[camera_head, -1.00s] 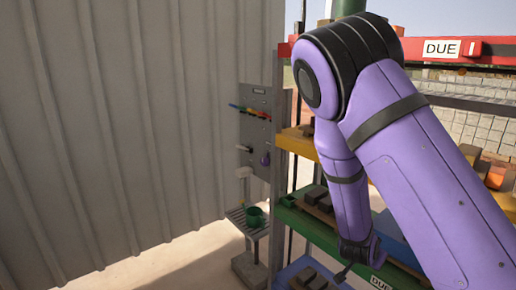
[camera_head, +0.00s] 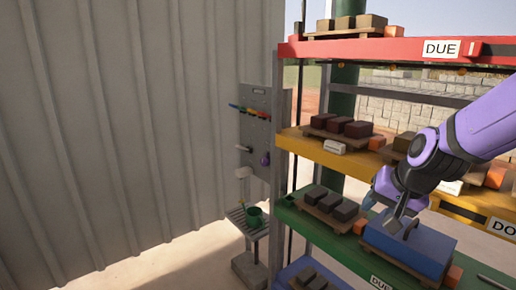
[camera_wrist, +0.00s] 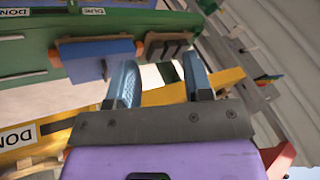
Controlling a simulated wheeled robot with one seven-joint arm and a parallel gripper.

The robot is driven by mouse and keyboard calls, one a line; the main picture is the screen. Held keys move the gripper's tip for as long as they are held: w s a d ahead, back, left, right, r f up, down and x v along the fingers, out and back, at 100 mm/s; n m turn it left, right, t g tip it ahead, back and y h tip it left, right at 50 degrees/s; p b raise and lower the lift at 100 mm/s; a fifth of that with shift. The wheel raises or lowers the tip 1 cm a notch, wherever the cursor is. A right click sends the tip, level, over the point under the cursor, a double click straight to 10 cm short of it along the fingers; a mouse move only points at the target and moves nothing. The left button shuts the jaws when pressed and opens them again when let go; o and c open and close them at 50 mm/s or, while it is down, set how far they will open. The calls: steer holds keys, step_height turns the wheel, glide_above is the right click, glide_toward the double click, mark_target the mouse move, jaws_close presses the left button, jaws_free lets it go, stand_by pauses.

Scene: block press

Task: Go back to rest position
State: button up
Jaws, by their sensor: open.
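My purple arm comes in from the right in the head view. My gripper (camera_head: 398,222) is in front of the rack, close above a blue box (camera_head: 408,246) on the green shelf (camera_head: 320,232). In the wrist view my gripper (camera_wrist: 158,82) shows two blue-grey fingers spread apart with nothing between them. The blue box also shows in the wrist view (camera_wrist: 95,55), beyond the fingers. Whether a finger touches the box cannot be told.
The rack has a red top shelf (camera_head: 400,48), a yellow shelf (camera_head: 300,146) and a blue lower shelf (camera_head: 284,276), with dark blocks on pallets. A corrugated wall (camera_head: 130,130) stands left.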

steer(key=s+d+r+n+h, duration=0.1)
steer(key=s+d+r+n, duration=0.1)
steer(key=s+r, duration=0.3)
steer(key=s+d+r+n+h, duration=0.1)
steer(key=s+r, duration=0.5)
steer(key=s, duration=0.6)
steer(key=shift+s+d+r+n, duration=0.3)
steer(key=shift+d+n, duration=0.3)
steer(key=shift+n, duration=0.3)
